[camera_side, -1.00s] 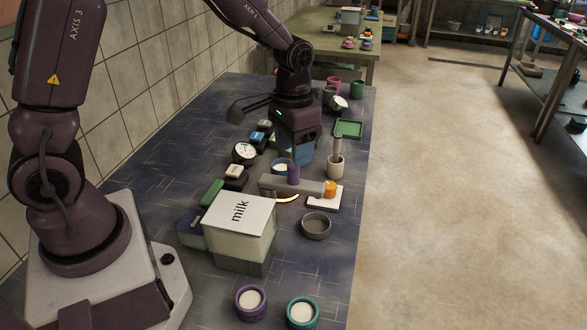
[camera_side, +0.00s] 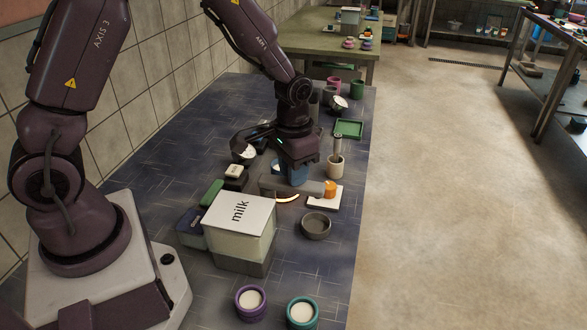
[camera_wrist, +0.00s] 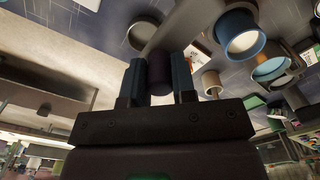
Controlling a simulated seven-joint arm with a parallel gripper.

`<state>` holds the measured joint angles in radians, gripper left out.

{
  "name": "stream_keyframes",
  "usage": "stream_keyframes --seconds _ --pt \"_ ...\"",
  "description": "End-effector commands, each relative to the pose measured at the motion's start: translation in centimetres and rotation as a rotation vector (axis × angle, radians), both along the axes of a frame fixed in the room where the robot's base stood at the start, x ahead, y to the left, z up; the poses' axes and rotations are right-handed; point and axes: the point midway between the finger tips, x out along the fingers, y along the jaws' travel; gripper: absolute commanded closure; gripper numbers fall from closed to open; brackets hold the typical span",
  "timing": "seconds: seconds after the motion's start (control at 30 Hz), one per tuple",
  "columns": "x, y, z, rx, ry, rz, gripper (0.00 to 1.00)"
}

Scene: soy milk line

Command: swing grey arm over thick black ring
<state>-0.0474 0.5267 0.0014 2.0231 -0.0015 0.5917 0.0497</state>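The grey arm (camera_side: 275,187) is a flat bar lying crosswise near the middle of the bench in the side view. Its purple upright knob (camera_wrist: 160,72) is between my gripper's two fingers in the wrist view, with little or no visible gap. My gripper (camera_wrist: 159,82) points down over the bar; in the side view its fingers are largely hidden. I cannot tell whether they press on the knob. The thick dark ring (camera_side: 316,236) lies on the bench, nearer the camera than the bar's right end and apart from it. It also shows in the wrist view (camera_wrist: 142,46).
A white plate with an orange cylinder (camera_side: 330,188) is at the bar's right end. The milk box (camera_side: 240,220) stands nearer the camera, left of the ring. A beige cup (camera_side: 335,168) and blue cup (camera_wrist: 240,32) are close by.

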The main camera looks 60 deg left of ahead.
Motion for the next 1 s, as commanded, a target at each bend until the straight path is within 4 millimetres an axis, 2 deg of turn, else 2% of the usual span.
stream_keyframes --seconds 0.27,0.47,1.0 --pt "0.1 0.1 0.0 0.000 0.000 0.026 1.00" --pt "0.4 0.5 0.1 0.001 0.001 0.119 1.00" --pt "1.6 2.9 0.1 0.001 0.000 0.605 1.00"
